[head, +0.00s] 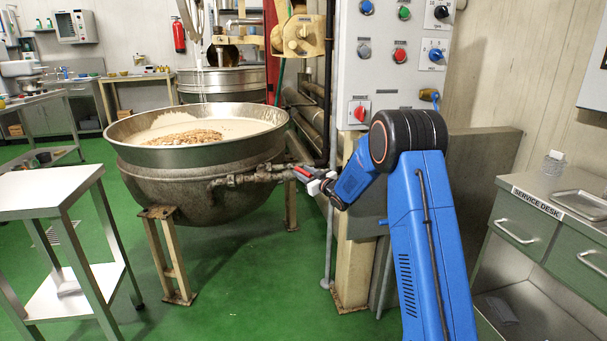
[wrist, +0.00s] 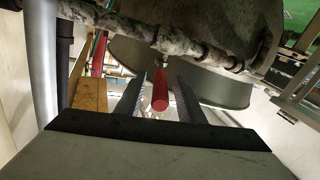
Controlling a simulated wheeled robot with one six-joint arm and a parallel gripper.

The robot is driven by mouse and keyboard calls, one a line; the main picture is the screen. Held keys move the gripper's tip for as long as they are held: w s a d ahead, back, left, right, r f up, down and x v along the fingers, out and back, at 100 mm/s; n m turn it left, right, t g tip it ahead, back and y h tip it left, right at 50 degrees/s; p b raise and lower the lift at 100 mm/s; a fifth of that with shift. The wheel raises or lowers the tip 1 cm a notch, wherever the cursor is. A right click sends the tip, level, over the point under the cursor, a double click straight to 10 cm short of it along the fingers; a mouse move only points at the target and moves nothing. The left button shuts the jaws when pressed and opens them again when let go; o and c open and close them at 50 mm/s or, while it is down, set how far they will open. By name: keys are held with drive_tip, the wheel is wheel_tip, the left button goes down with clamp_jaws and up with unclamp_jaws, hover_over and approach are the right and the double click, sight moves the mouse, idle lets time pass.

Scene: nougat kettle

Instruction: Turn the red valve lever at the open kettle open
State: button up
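The open kettle (head: 205,175) is a large steel bowl on tan legs, holding pale mass and a heap of nuts. A pipe (head: 240,180) runs along its right side. The red valve lever (head: 302,171) shows at the pipe's right end, partly hidden by my gripper (head: 316,181). In the wrist view the red lever (wrist: 160,92) points toward the camera from a stem on the pipe (wrist: 150,32). My gripper (wrist: 160,98) is open, with one finger on each side of the lever and visible gaps between. I cannot tell any contact.
A control panel (head: 392,60) with knobs and buttons stands above and behind my arm. A vertical pipe (head: 329,230) and tan post stand right of the kettle. A white-topped table (head: 45,190) is front left, a service desk (head: 540,225) right. Green floor between is clear.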

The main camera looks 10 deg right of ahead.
sight(310, 176)
drive_tip(key=shift+v, duration=3.75)
drive_tip(key=shift+c, duration=0.7)
